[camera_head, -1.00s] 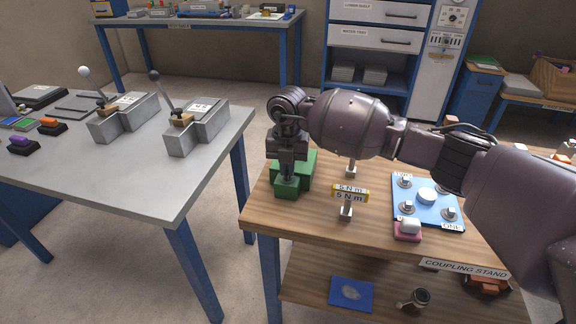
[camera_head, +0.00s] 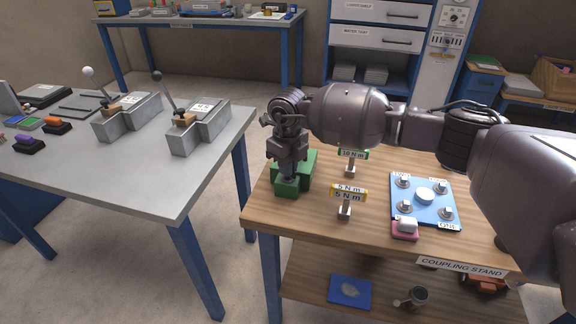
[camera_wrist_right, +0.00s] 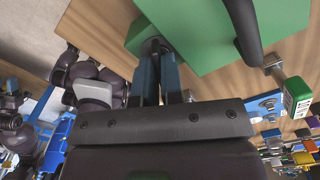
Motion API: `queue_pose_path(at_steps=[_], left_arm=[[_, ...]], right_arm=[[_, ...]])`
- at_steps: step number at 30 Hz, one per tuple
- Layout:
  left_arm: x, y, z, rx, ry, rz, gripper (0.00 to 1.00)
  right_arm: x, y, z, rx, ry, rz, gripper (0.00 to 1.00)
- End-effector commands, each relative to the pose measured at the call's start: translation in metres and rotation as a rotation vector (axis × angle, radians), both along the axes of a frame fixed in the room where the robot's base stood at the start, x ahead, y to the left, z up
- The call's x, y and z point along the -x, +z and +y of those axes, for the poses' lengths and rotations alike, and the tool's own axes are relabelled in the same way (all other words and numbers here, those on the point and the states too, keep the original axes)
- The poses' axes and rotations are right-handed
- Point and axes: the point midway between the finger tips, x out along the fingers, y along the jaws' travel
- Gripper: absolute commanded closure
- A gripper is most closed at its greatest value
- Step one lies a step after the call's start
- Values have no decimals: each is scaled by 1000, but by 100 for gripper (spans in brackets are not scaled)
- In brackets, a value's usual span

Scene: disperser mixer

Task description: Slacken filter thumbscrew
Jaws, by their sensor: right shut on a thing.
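The green filter block (camera_head: 308,168) stands on the left part of the wooden coupling stand (camera_head: 372,160); it also fills the top of the right wrist view (camera_wrist_right: 205,30). My right gripper (camera_head: 290,176) reaches down onto the block's near left part. In the right wrist view, my right gripper's blue fingers (camera_wrist_right: 157,52) come together at a small dark piece (camera_wrist_right: 152,45) at the block's side, apparently the thumbscrew. The fingers are shut on it and hide most of it.
A yellow 5 N m sign (camera_head: 348,194) and a green 10 N m sign (camera_head: 352,154) stand right of the block. Further right are a blue plate (camera_head: 424,212) with several bolts and a pink-based button (camera_head: 405,228). A grey table (camera_head: 150,178) with levers stands left, across a gap.

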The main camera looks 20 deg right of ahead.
Motion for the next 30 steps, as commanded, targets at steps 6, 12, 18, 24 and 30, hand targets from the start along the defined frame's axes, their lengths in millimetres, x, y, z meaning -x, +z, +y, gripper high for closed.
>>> queue_pose_path(at_steps=[6,12,18,24,30], left_arm=[[-1,-1,0,0,-1,-1,57],[-1,-2,1,-4,-6,1,57],[-1,-3,3,-11,-12,2,57],[-1,-2,3,-13,-13,1,57],[-2,-2,3,-11,-12,0,57]], right_arm=[[0,0,0,0,195,0,100],[0,0,0,1,342,0,100],[0,0,0,1,442,0,100],[0,0,0,0,495,1,100],[0,0,0,1,512,0,100]])
